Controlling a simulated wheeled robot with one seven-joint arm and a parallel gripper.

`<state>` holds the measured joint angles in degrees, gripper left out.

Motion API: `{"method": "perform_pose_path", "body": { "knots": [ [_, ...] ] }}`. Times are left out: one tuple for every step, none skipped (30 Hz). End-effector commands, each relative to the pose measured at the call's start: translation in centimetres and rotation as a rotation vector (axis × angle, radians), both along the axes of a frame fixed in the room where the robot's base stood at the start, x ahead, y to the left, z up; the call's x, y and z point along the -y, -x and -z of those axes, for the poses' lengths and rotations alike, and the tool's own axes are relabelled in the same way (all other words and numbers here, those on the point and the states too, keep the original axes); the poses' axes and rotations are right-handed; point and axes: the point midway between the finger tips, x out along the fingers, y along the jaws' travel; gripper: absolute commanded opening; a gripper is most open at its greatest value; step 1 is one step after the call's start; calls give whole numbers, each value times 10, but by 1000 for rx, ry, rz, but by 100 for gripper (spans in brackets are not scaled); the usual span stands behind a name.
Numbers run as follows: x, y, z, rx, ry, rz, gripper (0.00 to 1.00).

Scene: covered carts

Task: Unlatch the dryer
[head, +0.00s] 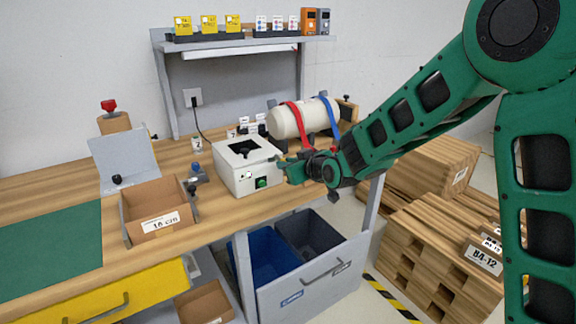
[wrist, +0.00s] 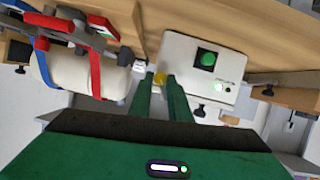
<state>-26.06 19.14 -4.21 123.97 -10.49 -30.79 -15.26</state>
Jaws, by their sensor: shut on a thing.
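A white box-shaped device (head: 237,180), which I take to be the dryer, stands on the wooden workbench. It has a dark opening on top and a green button on its front. The wrist view shows the device (wrist: 183,50) with its green button and a lit green light. My gripper (head: 284,168) is at its right side.
A pale cylinder (head: 286,124) with red and blue straps lies close behind my gripper. A cardboard box (head: 129,232) and a grey tilted panel (head: 124,158) are to the left. A green mat (head: 50,245) leaves clear bench. Stacked wooden crates (head: 425,245) stand at the right.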

Motion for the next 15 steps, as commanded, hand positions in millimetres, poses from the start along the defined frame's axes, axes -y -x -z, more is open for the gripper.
{"method": "perform_pose_path", "body": {
  "knots": [
    [2,-2,-1,1,-3,5,0],
    [3,-2,-1,-2,-7,5,0],
    [3,-2,-1,-6,-14,6,0],
    [4,-3,-1,-10,-20,6,0],
    [4,-3,-1,-15,-28,7,0],
    [5,-3,-1,-25,-42,7,0],
    [5,-3,-1,-32,-53,8,0],
    [5,-4,-1,-41,-64,9,0],
    [6,-4,-1,-53,-84,9,0],
    [7,-5,-1,-64,-100,10,0],
    [7,-5,-1,-76,-118,9,0],
    [8,-5,-1,-91,-142,10,0],
    [8,-5,-1,-105,-162,10,0],
    [8,-6,-1,-119,-182,11,0],
    [9,-6,-1,-137,-210,11,0]
  ]
}}
